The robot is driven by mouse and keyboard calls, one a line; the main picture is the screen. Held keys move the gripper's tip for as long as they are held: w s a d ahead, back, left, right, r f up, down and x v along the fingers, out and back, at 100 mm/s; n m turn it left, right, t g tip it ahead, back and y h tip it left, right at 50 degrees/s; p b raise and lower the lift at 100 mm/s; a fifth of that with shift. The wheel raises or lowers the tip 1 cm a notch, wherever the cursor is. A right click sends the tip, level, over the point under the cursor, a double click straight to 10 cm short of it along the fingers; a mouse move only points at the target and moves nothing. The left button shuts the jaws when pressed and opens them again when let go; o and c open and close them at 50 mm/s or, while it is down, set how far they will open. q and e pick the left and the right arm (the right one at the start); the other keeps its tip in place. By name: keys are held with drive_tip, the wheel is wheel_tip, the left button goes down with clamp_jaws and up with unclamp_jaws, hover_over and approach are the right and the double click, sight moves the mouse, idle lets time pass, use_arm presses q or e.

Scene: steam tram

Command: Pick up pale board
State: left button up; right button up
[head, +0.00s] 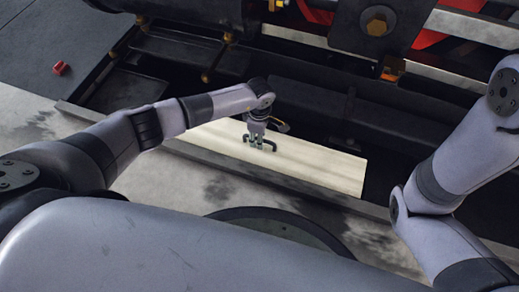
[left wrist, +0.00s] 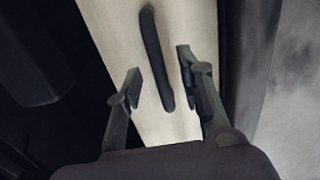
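The pale board (head: 318,167) is a long, light wooden plank at the middle of the head view, lying along a dark ledge. A dark bar-shaped handle (head: 272,146) stands on its top, running along its length. My left gripper (head: 258,143) is over the board at this handle. In the left wrist view the fingers (left wrist: 160,85) are apart, one on each side of the handle (left wrist: 152,50), with visible gaps to it. The pale board (left wrist: 108,20) runs beneath them. My right arm shows at the right of the head view, but its gripper is out of the picture.
Dark machinery with a large brass bolt (head: 377,22) and red parts stands behind the board. A dark ledge (head: 285,183) and stained grey floor (head: 225,190) lie on the near side. A small red object (head: 61,68) lies far left.

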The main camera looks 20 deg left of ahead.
use_arm(q)
drive_tip(key=shift+f, duration=0.8)
drive_tip(key=shift+r, duration=0.1)
drive_tip(key=shift+c, duration=0.2)
clamp_jaws()
drive_tip(key=shift+w+r, duration=0.1)
drive_tip(key=shift+r, duration=0.05)
